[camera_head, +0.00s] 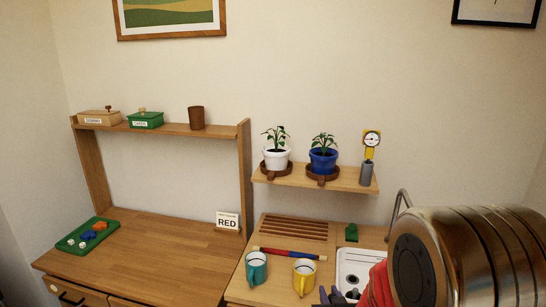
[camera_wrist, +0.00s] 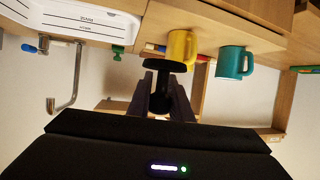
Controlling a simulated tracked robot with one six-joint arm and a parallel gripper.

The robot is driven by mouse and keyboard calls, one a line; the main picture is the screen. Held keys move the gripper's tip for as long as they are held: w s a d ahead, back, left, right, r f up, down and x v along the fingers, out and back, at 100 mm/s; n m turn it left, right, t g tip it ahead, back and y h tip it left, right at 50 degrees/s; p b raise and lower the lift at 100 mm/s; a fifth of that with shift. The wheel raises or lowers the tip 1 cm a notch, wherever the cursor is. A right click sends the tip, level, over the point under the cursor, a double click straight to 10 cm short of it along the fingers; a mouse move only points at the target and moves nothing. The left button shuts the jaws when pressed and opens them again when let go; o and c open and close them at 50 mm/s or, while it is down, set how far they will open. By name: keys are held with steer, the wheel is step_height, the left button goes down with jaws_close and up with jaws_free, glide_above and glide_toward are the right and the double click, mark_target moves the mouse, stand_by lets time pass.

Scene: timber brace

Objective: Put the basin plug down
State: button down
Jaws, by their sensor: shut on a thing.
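The black basin plug (camera_wrist: 166,66) shows in the wrist view as a round disc on a short stem. My gripper (camera_wrist: 163,84) is shut on it, with its dark fingers on either side of the stem. In the head view the gripper (camera_head: 335,297) is at the bottom edge, in front of the counter and just left of the white basin (camera_head: 345,268); the plug cannot be made out there. The basin also shows in the wrist view (camera_wrist: 95,22), which is upside down. My arm hides the basin's right part.
A teal mug (camera_head: 256,268) and a yellow mug (camera_head: 304,276) stand close left of my gripper. Behind them lie a red and blue rod (camera_head: 288,254) and a slatted rack (camera_head: 294,228). A green object (camera_head: 352,232) and a tap (camera_head: 399,200) are behind the basin.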

steer(key=shift+s+f, duration=0.25)
steer(key=shift+f, duration=0.7)
steer(key=shift+s+f, duration=0.3)
steer(key=shift+f, duration=0.65)
steer(key=shift+s+f, duration=0.25)
steer(key=shift+f, duration=0.7)
